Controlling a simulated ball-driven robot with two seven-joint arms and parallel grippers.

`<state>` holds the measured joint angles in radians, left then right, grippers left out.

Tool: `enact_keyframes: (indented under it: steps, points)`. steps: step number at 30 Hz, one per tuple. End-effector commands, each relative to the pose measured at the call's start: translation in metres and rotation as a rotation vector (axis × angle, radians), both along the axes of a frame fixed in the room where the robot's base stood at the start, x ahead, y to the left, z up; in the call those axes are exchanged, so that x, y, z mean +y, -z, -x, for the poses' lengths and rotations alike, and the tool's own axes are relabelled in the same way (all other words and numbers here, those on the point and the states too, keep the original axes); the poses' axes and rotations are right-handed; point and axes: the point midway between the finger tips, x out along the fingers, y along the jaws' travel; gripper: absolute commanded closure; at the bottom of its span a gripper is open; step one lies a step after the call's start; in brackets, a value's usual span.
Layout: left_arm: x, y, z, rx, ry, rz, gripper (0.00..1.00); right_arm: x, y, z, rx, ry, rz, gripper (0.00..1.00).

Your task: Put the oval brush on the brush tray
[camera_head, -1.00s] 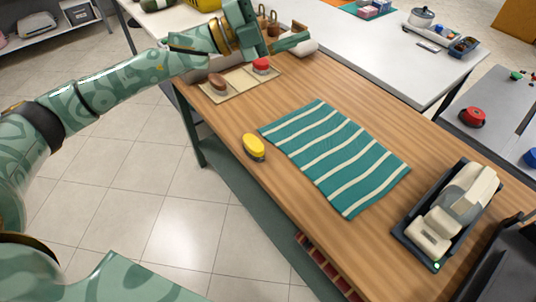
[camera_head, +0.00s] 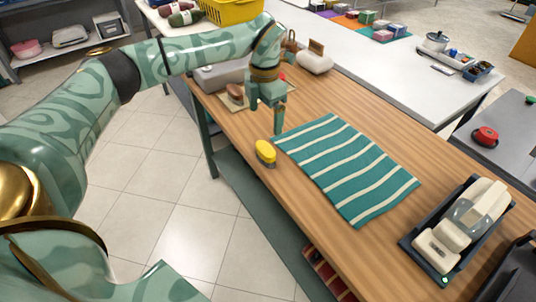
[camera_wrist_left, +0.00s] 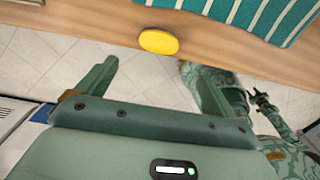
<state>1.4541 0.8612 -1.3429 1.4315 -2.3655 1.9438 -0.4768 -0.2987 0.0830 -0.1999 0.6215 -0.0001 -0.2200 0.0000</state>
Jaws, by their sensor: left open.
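A yellow oval brush (camera_head: 265,152) with a dark lower part lies on the wooden table near its left edge, left of the striped cloth. In the left wrist view the yellow brush (camera_wrist_left: 158,41) shows beyond the fingertips, near the table edge. My left gripper (camera_head: 266,114) is open and empty, pointing down a little behind the brush; its spread fingers also show in the left wrist view (camera_wrist_left: 151,64). The beige brush tray (camera_head: 232,103) is at the table's far left end, partly hidden by my gripper. A brown brush (camera_head: 235,90) lies on it.
A teal and white striped cloth (camera_head: 345,168) lies flat in the middle of the table. A tape-dispenser-like device (camera_head: 462,226) sits in a dark tray at the near right. A white roll (camera_head: 315,62) and a grey case (camera_head: 222,74) are at the far end.

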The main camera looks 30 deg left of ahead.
Motion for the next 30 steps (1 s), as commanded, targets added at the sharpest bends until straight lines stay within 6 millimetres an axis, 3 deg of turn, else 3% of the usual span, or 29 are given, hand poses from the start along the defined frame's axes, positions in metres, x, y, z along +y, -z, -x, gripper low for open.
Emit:
enact_keyframes:
  steps: [1, 3, 9, 17, 25, 30]
  points:
    - [0.000, 0.020, 0.001, 0.009, 0.000, 0.001, 0.07, 0.000, 0.008, 0.003, 0.006, 0.000, 0.000, 0.64]
    - [0.000, 0.039, 0.001, 0.007, 0.000, 0.001, 0.07, 0.000, 0.014, 0.005, 0.012, 0.000, 0.000, 0.64]
    - [0.000, 0.078, 0.000, 0.004, 0.001, 0.003, 0.07, 0.002, 0.025, 0.010, 0.023, 0.001, -0.003, 0.64]
    - [0.000, 0.096, -0.001, 0.002, 0.000, 0.001, 0.07, 0.005, 0.031, 0.012, 0.029, 0.003, -0.006, 0.64]
    - [0.001, 0.139, -0.002, 0.004, 0.001, 0.003, 0.07, 0.004, 0.049, 0.021, 0.050, 0.002, -0.005, 0.64]
    - [0.001, 0.139, -0.002, 0.000, 0.001, 0.002, 0.07, 0.004, 0.049, 0.021, 0.050, 0.002, -0.005, 0.64]
